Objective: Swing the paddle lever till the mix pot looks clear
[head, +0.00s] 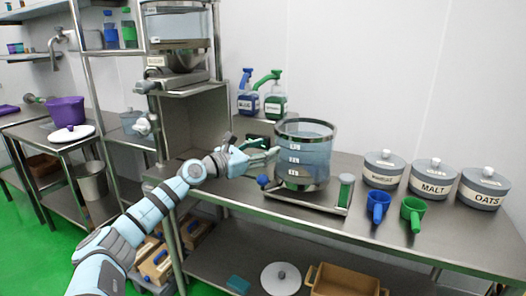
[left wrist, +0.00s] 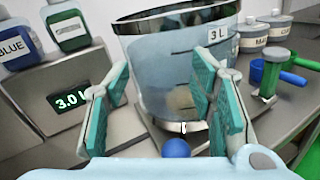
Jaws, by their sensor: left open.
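The mix pot (head: 306,160) is a see-through cylinder with a dark rim, on a metal base on the counter. Its contents look pale blue, and a tan patch shows low inside in the left wrist view (left wrist: 182,98). A lever with a blue ball knob (head: 263,181) sticks out at the base's left; the ball is also low in the left wrist view (left wrist: 176,148). A green upright handle (head: 345,191) stands at the base's right. Which one is the paddle lever is not labelled. My left gripper (head: 262,156) is open and empty, left of the pot, above the blue ball. My right gripper is not in view.
A display (left wrist: 72,99) reading 3.0 L sits left of the pot. Blue (head: 247,98) and green (head: 274,99) pump bottles stand behind it. Several lidded tins, including malt (head: 432,181), and blue (head: 378,207) and green (head: 413,212) scoops are at right. The front counter is partly free.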

